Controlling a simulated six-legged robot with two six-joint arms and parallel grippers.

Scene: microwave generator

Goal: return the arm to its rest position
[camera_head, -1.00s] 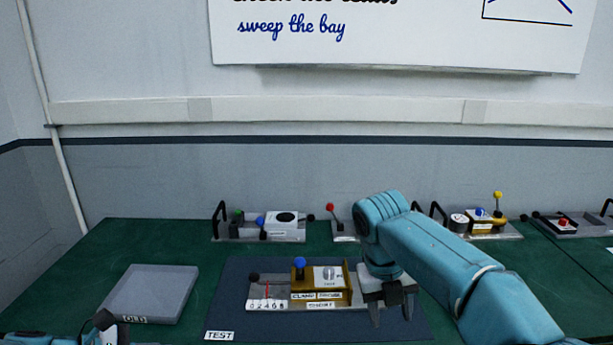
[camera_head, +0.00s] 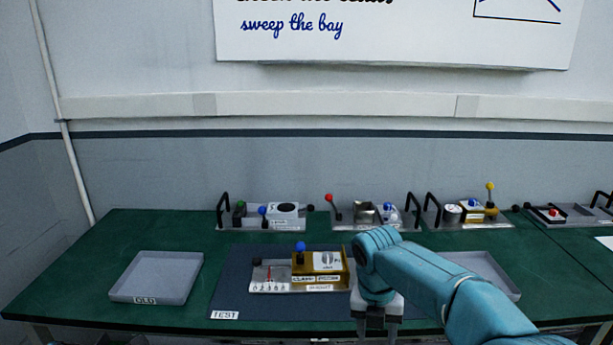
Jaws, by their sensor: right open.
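My right arm comes in from the lower right, bent at a rounded joint. My right gripper (camera_head: 377,328) points down at the table's front edge, its two fingers apart and nothing visible between them. The finger ends run close to the bottom of the picture. It is in front of and to the right of the brass and grey clamp device (camera_head: 319,264) and apart from it. My left gripper does not show.
The device stands on a dark mat (camera_head: 232,290) marked TEST. A grey tray (camera_head: 157,277) lies at left, another tray (camera_head: 489,271) is partly behind my arm. Several lever modules, such as the one with the red knob (camera_head: 345,213), line the back of the green table (camera_head: 90,262).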

